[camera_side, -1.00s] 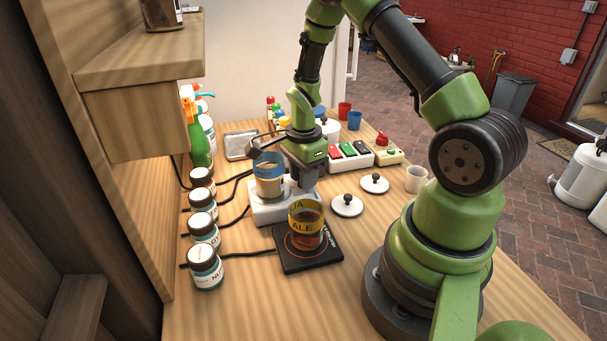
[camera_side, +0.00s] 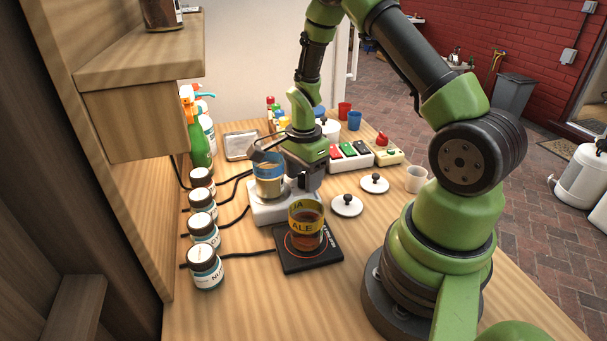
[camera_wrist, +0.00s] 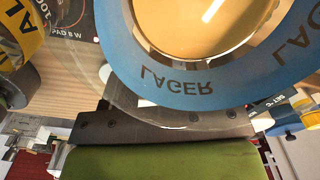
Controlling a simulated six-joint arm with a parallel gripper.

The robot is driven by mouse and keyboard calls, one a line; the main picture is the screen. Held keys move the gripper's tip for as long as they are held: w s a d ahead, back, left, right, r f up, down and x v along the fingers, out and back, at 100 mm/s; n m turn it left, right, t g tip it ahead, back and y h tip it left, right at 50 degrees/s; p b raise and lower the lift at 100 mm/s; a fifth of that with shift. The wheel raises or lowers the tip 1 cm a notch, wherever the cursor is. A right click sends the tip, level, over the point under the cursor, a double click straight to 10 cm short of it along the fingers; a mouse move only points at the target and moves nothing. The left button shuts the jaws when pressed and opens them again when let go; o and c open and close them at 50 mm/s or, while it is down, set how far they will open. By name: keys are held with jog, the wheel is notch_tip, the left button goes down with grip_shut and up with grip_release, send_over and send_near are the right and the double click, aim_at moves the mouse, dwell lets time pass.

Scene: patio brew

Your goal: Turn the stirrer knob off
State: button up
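The white stirrer (camera_side: 262,212) stands on the table in the side view, with the glass beaker of lager (camera_side: 268,187) on top; its blue band reads LAGER. My gripper (camera_side: 312,184) points down close behind and to the right of the stirrer. The stirrer knob cannot be made out; my gripper and the beaker cover that side. In the wrist view the lager beaker's blue band (camera_wrist: 190,88) fills the middle and hides much of the stirrer. My fingertips do not show clearly, so their opening and any contact cannot be told.
An ale beaker (camera_side: 306,228) sits on a black heating pad (camera_side: 297,265) in front of the stirrer. Two white lids (camera_side: 347,205) lie to the right, with a white cup (camera_side: 416,179) beyond. Several jars (camera_side: 205,267) line the left; a switch box (camera_side: 348,160) is behind.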

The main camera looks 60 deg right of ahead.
notch_tip(320, 180, up, 10)
dwell(0.6)
